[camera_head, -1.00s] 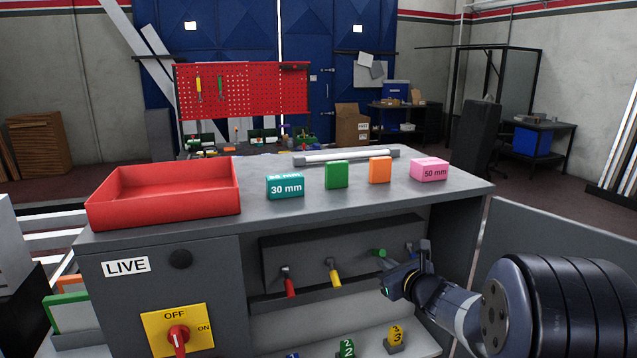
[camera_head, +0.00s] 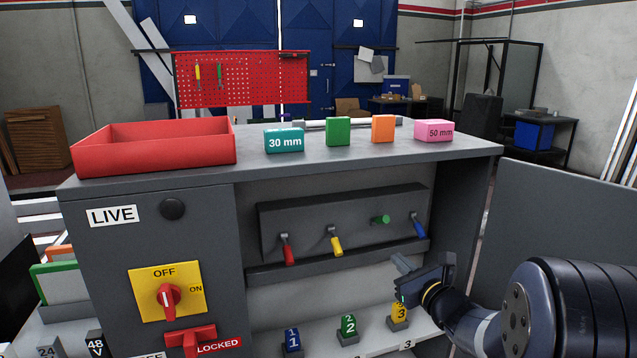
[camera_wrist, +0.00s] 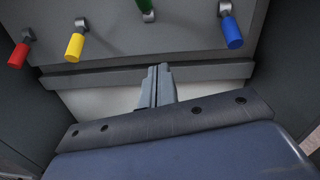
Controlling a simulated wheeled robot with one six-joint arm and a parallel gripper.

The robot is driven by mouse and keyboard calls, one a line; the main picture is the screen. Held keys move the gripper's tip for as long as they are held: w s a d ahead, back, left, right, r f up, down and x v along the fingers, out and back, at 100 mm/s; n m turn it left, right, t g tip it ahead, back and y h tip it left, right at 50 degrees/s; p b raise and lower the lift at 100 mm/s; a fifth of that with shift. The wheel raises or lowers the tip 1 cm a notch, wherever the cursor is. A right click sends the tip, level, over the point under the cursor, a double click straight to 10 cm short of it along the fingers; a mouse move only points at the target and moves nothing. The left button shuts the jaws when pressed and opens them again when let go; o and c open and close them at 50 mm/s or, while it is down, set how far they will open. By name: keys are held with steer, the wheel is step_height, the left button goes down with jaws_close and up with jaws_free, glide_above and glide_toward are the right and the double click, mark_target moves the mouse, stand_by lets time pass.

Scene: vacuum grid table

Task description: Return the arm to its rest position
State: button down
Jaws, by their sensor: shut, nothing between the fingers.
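My gripper (camera_head: 402,265) is at the right front of the open cabinet, below the lever panel and above the yellow block marked 3. In the wrist view its two fingers (camera_wrist: 156,86) are together with nothing between them. My arm comes in from the lower right of the head view. The panel's red lever (camera_head: 288,250), yellow lever (camera_head: 335,242) and blue lever (camera_head: 418,226) hang down. The green lever (camera_head: 381,219) points outward toward the camera. My gripper appears apart from all of them.
A red tray (camera_head: 150,160) and several blocks, including the teal 30 mm block (camera_head: 284,140), stand on the cabinet top (camera_head: 330,158). A red rotary switch (camera_head: 168,301) is on the left front. Numbered blocks, such as green 2 (camera_head: 348,326), stand on the lower shelf. A grey panel (camera_head: 560,205) stands at right.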

steer(key=v, duration=0.6)
steer(key=shift+s, duration=0.15)
